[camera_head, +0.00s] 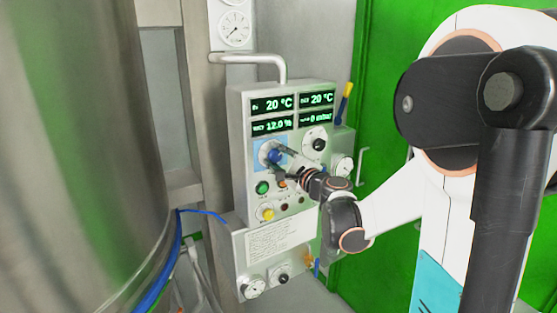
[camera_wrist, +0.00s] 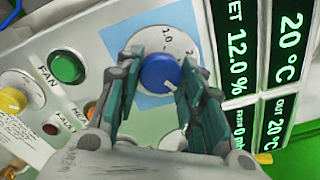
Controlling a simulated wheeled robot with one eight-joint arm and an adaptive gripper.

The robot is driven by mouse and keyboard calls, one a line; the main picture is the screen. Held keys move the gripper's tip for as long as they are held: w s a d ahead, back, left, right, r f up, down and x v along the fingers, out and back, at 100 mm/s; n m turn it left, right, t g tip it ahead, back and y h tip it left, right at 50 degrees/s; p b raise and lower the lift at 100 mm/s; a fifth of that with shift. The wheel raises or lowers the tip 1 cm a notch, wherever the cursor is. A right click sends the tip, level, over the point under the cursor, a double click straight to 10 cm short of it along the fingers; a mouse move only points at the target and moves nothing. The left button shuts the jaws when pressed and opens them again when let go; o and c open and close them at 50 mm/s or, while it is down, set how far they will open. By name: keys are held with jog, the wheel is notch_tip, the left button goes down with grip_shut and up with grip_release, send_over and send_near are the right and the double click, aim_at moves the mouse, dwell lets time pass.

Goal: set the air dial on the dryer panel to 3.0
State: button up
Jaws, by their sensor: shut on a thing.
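The dryer panel (camera_head: 240,140) is a light grey box with lit displays at its top. A blue knob (camera_head: 275,156) sits on its front over a pale blue square. In the wrist view the blue knob (camera_wrist: 160,73) is in the middle of a white scale disc (camera_wrist: 158,38), with marks such as 1.0 readable. My gripper (camera_head: 279,157) reaches it from the right. In the wrist view my gripper (camera_wrist: 161,76) has a finger on each side of the knob, shut on it. The fingers hide part of the scale, and I cannot read the knob's setting.
A green button (camera_head: 262,187), a yellow knob (camera_head: 267,213) and small lamps lie below the blue knob. Another dial with a black knob (camera_head: 316,145) is to its right. A large steel vessel (camera_head: 80,150) fills the left; green doors (camera_head: 385,60) stand behind.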

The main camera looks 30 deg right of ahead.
dwell(0.4)
jog(key=o, duration=1.1)
jog(key=shift+c, duration=0.2)
jog(key=shift+s, duration=0.1)
jog(key=s, duration=0.7)
jog(key=shift+s, duration=0.15)
jog(key=shift+d, duration=0.1)
